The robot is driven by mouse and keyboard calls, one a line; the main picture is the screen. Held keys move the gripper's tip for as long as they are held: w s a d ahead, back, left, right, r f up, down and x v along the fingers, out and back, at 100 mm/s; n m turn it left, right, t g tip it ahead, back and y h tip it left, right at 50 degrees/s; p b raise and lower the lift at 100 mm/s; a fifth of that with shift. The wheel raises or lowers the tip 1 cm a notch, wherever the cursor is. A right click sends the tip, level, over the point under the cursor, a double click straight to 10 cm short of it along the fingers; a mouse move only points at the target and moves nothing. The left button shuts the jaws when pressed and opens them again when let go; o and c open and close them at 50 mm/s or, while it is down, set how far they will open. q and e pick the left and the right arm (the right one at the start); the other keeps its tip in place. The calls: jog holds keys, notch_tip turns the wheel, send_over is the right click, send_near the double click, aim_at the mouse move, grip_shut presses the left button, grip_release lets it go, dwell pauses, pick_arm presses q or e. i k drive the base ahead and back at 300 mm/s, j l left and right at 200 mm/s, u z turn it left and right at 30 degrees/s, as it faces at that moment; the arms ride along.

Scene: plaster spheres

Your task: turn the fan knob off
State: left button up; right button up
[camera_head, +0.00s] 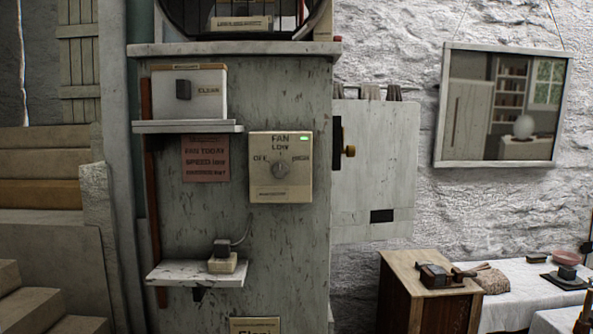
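The fan control (264,190) is a cream box on the front of the grey mottled pillar, just above the middle of the view. Its round grey knob (280,169) sits at the centre, with OFF marked to its left, LOW above and HIGH to its right. The knob's pointer looks roughly upright, towards LOW, but it is small. A green lamp (304,138) glows at the box's upper right corner. Nothing covers the knob. Neither of my grippers can be made out in this view.
A shelf (188,127) with a white switch box (207,97) is left of the fan control, above a pink notice (205,159). A lower shelf (190,274) holds a small plug-like block (223,262). A wooden cabinet (400,286) and white-covered tables stand at lower right.

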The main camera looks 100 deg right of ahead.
aim_at(280, 169)
jog(key=z, duration=3.2)
